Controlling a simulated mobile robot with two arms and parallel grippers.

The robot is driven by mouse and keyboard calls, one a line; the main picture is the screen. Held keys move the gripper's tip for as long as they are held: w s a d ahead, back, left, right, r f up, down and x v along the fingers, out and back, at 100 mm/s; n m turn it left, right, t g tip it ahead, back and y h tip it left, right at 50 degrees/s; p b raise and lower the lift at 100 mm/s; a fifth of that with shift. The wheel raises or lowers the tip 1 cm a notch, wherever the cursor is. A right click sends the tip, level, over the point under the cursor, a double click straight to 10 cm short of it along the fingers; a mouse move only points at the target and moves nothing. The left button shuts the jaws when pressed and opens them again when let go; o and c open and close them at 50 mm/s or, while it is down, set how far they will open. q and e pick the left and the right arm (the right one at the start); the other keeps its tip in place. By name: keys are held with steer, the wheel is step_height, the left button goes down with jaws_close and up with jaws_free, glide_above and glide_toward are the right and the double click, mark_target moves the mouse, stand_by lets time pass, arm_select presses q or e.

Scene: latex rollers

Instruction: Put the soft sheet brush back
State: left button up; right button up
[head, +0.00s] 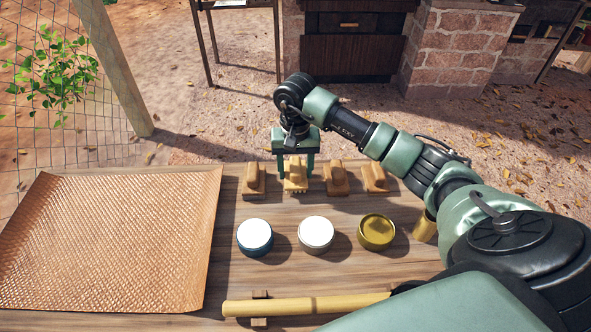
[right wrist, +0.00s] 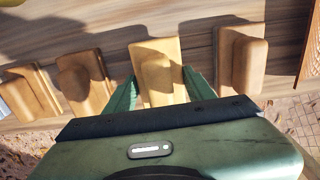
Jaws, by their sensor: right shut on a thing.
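My right gripper (head: 296,172) points down over a row of light wooden brushes at the table's far edge. It is shut on the second brush from the left (head: 295,184), which has a raised grip and small teeth or bristles along its near edge. In the right wrist view this brush (right wrist: 157,70) sits between the two green fingers. I cannot tell whether it touches the table. Nothing marks which brush is the soft sheet brush. My left gripper is not in view.
Brushes stand close on both sides: one at left (head: 254,181), two at right (head: 337,180) (head: 375,178). Nearer are a blue tin (head: 254,237), a white-topped tin (head: 316,234) and a gold tin (head: 377,232). A woven sheet (head: 110,240) covers the left; a bamboo roller (head: 300,306) lies in front.

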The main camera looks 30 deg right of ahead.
steer(key=shift+f, duration=0.4)
steer(key=shift+f, duration=0.2)
steer(key=o, duration=1.3)
steer(key=shift+r, duration=0.1)
